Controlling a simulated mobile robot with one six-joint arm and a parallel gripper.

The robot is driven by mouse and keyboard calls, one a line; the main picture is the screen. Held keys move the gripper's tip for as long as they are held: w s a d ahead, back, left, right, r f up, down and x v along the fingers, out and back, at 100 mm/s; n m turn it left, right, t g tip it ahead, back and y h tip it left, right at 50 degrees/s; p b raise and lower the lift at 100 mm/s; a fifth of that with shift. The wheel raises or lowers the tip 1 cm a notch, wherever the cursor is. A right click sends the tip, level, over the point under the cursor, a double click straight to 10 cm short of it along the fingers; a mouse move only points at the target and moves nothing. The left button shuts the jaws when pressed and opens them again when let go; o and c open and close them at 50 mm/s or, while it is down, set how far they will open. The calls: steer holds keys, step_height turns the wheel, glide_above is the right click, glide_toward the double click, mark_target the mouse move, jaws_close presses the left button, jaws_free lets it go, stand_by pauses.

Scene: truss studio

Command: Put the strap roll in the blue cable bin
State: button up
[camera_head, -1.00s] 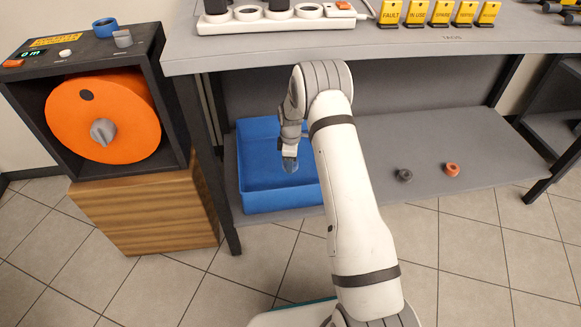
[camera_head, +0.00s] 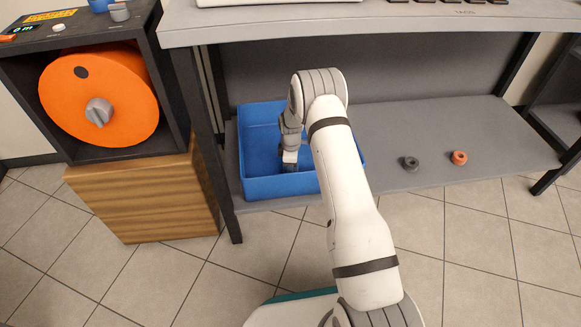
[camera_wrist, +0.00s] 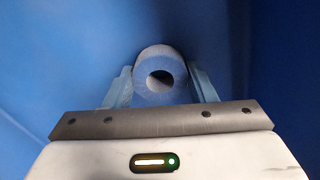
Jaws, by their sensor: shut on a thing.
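The blue cable bin (camera_head: 285,186) stands on the lower shelf, left of my arm, and its blue walls fill the background of the wrist view (camera_wrist: 60,60). My gripper (camera_head: 290,163) points down inside the bin's outline. In the wrist view my gripper (camera_wrist: 162,88) is shut on the strap roll (camera_wrist: 150,62), a pale blue-grey ring with a dark round hole, held between the two fingers. In the head view the roll is mostly hidden by my gripper. I cannot tell whether the roll touches the bin floor.
A dark grey ring (camera_head: 410,163) and an orange ring (camera_head: 459,157) lie on the lower shelf (camera_head: 440,125) to the right. The bench top (camera_head: 400,28) overhangs the shelf. An orange reel (camera_head: 100,95) sits in a dark cabinet on a wooden block (camera_head: 145,195) at left.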

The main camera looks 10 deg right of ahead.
steer(key=shift+f, duration=0.2)
steer(key=o, duration=0.9)
steer(key=shift+o, duration=0.2)
steer(key=shift+r, duration=0.1)
step_height(320, 180, up, 8)
steer(key=p, duration=0.3)
